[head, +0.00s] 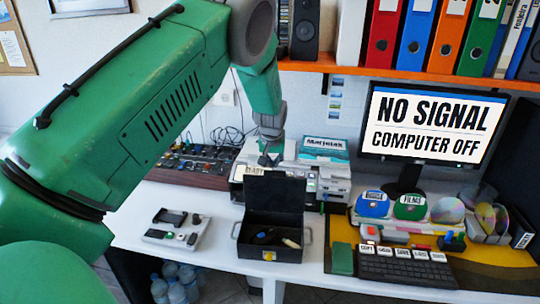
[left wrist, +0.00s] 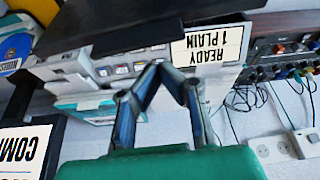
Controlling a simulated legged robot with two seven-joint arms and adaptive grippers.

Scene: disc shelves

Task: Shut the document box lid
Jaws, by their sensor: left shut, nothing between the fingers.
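The black document box (head: 292,258) stands open on the white desk in the head view. Its lid (head: 275,191) is raised about upright at the back. A dark object and a pale-handled one lie inside. My left gripper (head: 269,161) is shut and empty, just above and behind the lid's top edge. I cannot tell whether it touches the lid. In the left wrist view, the gripper's fingertips (left wrist: 159,66) meet in front of a pale machine with a READY label. A dark panel at the top there is probably the lid. My right gripper is not in view.
A pale machine (head: 334,182) stands behind the box. A mixer board (head: 190,164) is at the back left, and a small device tray (head: 178,229) is left of the box. A keyboard (head: 408,268), discs and a monitor (head: 432,128) are to the right. An orange shelf (head: 335,66) hangs above.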

